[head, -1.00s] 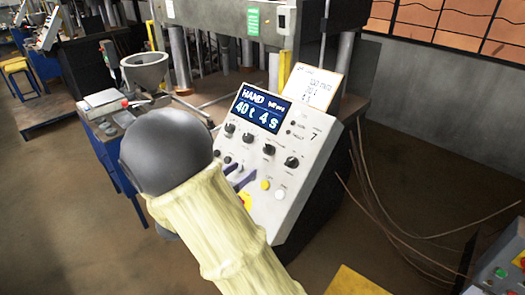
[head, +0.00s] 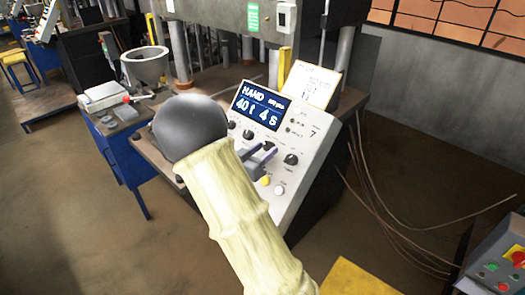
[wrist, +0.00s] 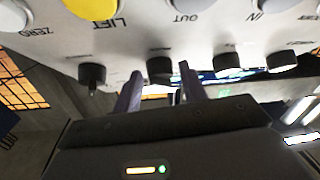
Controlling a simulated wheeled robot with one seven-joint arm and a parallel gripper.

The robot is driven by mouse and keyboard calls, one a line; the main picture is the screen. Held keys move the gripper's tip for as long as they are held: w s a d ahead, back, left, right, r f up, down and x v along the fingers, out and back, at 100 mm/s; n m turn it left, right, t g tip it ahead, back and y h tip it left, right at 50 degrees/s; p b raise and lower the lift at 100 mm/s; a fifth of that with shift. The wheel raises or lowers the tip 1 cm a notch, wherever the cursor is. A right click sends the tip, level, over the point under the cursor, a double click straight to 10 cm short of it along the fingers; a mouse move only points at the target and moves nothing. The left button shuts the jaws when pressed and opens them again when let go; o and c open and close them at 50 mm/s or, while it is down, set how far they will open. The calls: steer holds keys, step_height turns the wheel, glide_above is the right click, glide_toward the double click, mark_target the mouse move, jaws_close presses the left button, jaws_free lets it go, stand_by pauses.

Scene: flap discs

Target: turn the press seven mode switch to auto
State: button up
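The press seven panel (head: 312,150) is a sloped light-grey box marked "7". Its blue display (head: 261,107) reads "HAND" and "40 t 4 s". A row of black knobs crosses its face; the rightmost knob (head: 291,159) is clear of my gripper. I cannot read which knob is the mode switch. My gripper (head: 266,150) is at the panel, fingers toward the row. In the wrist view, upside down, the open fingers (wrist: 159,88) stand either side of one black knob (wrist: 160,67), second from the left there. I cannot tell whether they touch it.
A yellow button (head: 265,181) and a white button (head: 280,190) sit low on the panel. A paper card (head: 310,84) stands behind it. A blue bench (head: 120,150) is at left. Loose cables (head: 385,225) hang at right. Another control box (head: 500,262) is at lower right.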

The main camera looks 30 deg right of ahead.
steer(key=c, duration=0.7)
steer(key=shift+o, duration=0.2)
steer(key=shift+w+m+g+b, duration=0.1)
steer(key=shift+m+g+b, duration=0.2)
steer(key=shift+m, duration=0.1)
steer(key=m+g, duration=0.1)
steer(key=m+g+b, duration=0.1)
steer(key=m, duration=0.1)
steer(key=m+g+h+b, duration=0.1)
steer(key=shift+w+a+f, duration=0.1)
steer(key=shift+w+f, duration=0.05)
steer(key=shift+w, duration=0.1)
steer(key=m+g, duration=0.1)
steer(key=m, duration=0.1)
steer(key=m+g+b, duration=0.1)
steer(key=m+g, duration=0.1)
steer(key=m+g+b, duration=0.1)
steer(key=m, duration=0.2)
steer(key=shift+w+r+g, duration=0.25)
steer(key=shift+w+g, duration=0.1)
steer(key=shift+g, duration=0.05)
steer(key=shift+y, duration=0.3)
steer(key=o, duration=1)
steer(key=shift+c, duration=0.2)
